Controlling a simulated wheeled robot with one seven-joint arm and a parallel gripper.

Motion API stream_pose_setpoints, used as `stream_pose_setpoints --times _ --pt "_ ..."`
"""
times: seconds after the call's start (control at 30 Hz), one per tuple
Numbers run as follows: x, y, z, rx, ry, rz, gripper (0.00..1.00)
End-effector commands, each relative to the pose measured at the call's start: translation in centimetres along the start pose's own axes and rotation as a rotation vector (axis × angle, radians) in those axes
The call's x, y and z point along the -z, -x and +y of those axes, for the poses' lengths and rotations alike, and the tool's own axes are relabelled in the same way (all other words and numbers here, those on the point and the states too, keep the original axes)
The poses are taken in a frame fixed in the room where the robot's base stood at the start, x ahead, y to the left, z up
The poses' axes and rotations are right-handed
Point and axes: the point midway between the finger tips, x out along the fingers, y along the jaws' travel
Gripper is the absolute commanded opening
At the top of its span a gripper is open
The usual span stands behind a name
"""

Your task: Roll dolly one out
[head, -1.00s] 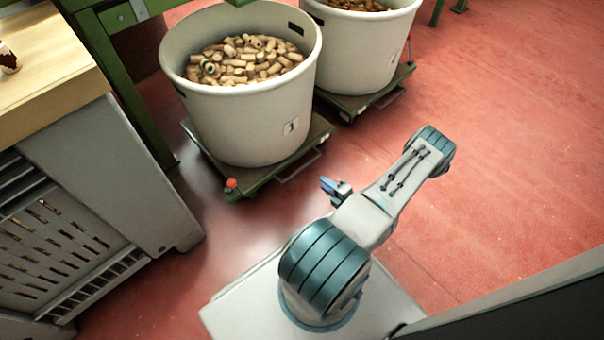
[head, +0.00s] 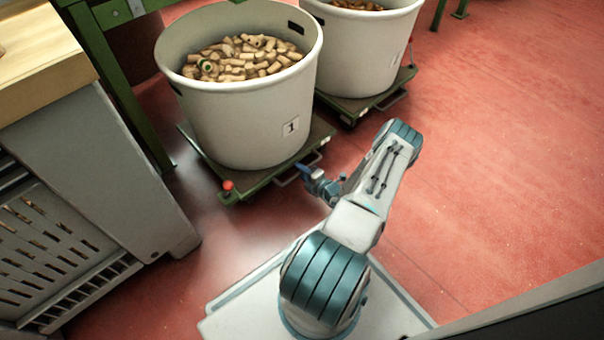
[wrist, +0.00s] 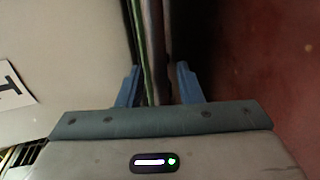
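Dolly one (head: 232,190) is a green wheeled frame with a red knob at its near corner. On it stands a white tub (head: 235,120) labelled 1, full of corks. A metal pull handle (head: 290,181) sticks out of the dolly's front edge. My gripper (head: 304,170) is low beside that handle, at the dolly's front right. In the wrist view, my gripper's blue fingers (wrist: 156,75) are apart, with thin green and grey bars between them; these seem to be the dolly edge and handle. I cannot tell whether a finger touches them.
A second tub (head: 362,50) with corks stands on another dolly (head: 370,101) just behind to the right. A green bench frame (head: 115,80) and a grey slatted cabinet (head: 110,170) flank the left side. Red floor (head: 500,150) on the right is clear.

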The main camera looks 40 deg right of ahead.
Motion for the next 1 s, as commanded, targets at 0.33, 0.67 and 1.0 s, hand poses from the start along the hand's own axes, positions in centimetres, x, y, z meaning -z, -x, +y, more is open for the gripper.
stream_pose_setpoints --times 0.33,0.67,1.0 --pt "0.0 -0.1 0.1 0.0 0.0 -0.001 0.16" --pt "-0.1 0.2 0.0 0.0 0.0 -0.001 0.0" --pt "-0.2 5.3 -1.0 0.003 -0.005 -0.007 0.0"
